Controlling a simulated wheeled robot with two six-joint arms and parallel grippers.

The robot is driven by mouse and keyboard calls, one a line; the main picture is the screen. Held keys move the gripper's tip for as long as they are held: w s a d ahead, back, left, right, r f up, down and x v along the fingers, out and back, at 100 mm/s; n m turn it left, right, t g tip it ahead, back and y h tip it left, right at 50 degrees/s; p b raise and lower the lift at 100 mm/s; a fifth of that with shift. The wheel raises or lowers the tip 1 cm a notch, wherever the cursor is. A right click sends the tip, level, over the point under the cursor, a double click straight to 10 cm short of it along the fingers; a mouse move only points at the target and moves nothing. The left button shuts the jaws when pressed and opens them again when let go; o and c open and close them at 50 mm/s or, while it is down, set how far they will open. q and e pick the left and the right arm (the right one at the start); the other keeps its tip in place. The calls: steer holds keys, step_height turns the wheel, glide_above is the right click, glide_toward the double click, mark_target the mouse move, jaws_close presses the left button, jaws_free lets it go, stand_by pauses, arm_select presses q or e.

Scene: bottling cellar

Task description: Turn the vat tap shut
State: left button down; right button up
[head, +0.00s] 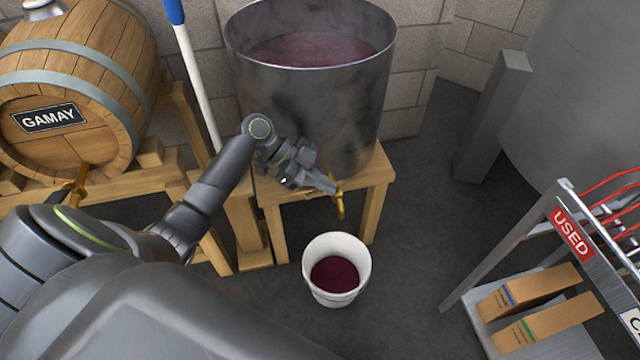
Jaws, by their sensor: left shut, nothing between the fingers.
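The open steel vat (312,112) holds dark red liquid and stands on a wooden stand (374,196). Its brass tap (340,204) sticks out low at the front, above a white bucket (362,270) with red liquid in it. My left gripper (332,188) is shut and empty, with its fingertips at the top of the tap. I cannot tell whether the fingertips touch it. The gripper hides part of the tap, so its handle's position is unclear. No stream shows between tap and bucket. My right gripper is not in view.
A wooden barrel labelled GAMAY (120,75) with its own brass tap (77,187) lies on a wooden rack at the left. A white pole (197,80) leans behind my left arm. A metal rack marked USED (572,234) stands at the right. Floor between bucket and rack is clear.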

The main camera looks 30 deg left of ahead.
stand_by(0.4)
arm_select(q)
steer(key=p+v, duration=0.1)
steer(key=v, duration=1.1)
steer(key=shift+p, duration=0.35)
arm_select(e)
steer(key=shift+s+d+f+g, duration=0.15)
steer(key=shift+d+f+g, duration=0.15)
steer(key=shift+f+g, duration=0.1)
